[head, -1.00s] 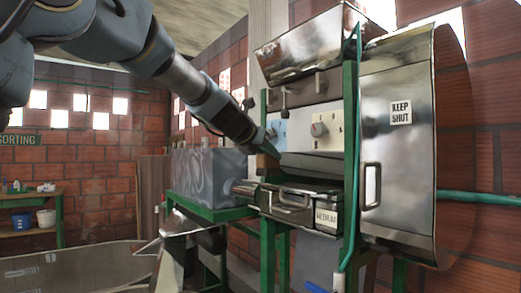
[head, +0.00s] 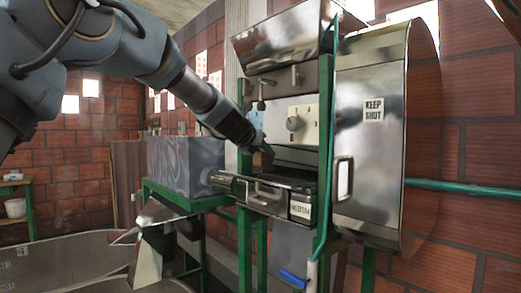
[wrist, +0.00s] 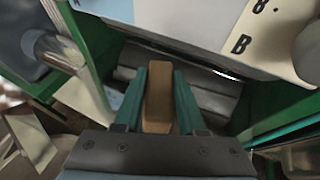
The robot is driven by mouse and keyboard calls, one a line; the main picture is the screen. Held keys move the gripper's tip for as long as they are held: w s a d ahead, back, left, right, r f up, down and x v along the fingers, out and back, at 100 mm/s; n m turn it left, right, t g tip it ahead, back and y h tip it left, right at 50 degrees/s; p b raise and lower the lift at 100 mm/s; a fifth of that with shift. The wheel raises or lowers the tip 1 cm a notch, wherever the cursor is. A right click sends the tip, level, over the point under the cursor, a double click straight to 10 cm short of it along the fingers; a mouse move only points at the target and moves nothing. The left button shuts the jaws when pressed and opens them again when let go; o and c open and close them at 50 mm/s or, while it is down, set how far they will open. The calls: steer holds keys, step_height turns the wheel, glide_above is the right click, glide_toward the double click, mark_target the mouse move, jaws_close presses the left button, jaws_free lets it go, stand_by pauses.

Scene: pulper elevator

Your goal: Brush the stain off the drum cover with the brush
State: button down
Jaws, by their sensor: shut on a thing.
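My gripper (head: 259,146) is shut on a brown wooden block, apparently the brush (wrist: 158,97), held between its two green fingers (wrist: 160,72). In the head view the brush (head: 263,161) shows just below the fingers, in front of the machine's control panel and above its metal tray. Its bristles are hidden. A large shiny curved metal cover (head: 368,165) with a "KEEP SHUT" sign and a handle stands to the right of the gripper, apart from it. I cannot tell surely whether this is the drum cover. I cannot make out the stain.
A green frame post (head: 325,150) stands between the gripper and the curved cover. The control panel (head: 309,122) has a knob. A metal tray (head: 270,193) with a handle lies below. A grey box (head: 182,165) is at left, and a green pipe (head: 460,187) runs right.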

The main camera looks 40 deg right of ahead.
steer(key=shift+f+b, duration=0.5)
steer(key=shift+f, duration=0.05)
stand_by(0.6)
